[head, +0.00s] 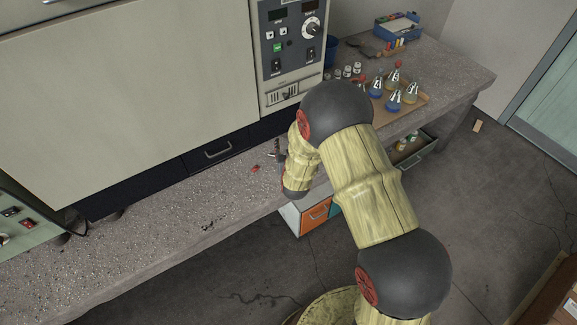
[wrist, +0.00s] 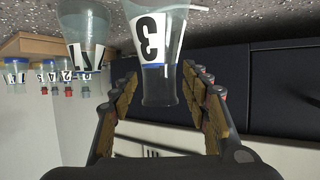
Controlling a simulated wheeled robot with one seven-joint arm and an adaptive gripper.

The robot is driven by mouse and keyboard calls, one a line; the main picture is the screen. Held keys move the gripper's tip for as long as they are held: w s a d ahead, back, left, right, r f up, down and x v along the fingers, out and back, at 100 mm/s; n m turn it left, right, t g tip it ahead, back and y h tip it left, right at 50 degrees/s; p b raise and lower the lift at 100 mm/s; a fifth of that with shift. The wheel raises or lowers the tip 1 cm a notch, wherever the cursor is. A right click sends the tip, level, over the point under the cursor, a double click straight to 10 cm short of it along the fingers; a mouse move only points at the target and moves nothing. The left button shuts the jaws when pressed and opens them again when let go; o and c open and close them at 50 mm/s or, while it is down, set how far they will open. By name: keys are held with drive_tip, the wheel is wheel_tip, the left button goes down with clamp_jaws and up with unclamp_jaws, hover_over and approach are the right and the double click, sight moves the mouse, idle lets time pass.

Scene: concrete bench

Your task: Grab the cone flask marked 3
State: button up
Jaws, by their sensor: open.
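The wrist view is upside down. It shows the cone flask marked 3 (wrist: 153,40), clear with a white label and a blue band. My gripper (wrist: 160,76) is open, with one finger on each side of the flask's narrower end. I cannot tell whether either finger touches it. A second labelled flask (wrist: 84,30) stands close beside it, left in that view. In the head view several cone flasks (head: 393,101) with blue or yellowish liquid stand towards the right of the bench. Their numbers are too small to read there, and my arm hides most of my gripper.
A large oven-like machine (head: 130,90) fills the bench's back left. A blue box (head: 398,27) sits at the far corner.

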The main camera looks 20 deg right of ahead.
drive_tip(key=shift+x, duration=1.1)
drive_tip(key=shift+c, duration=0.3)
drive_tip(key=c, duration=1.1)
clamp_jaws()
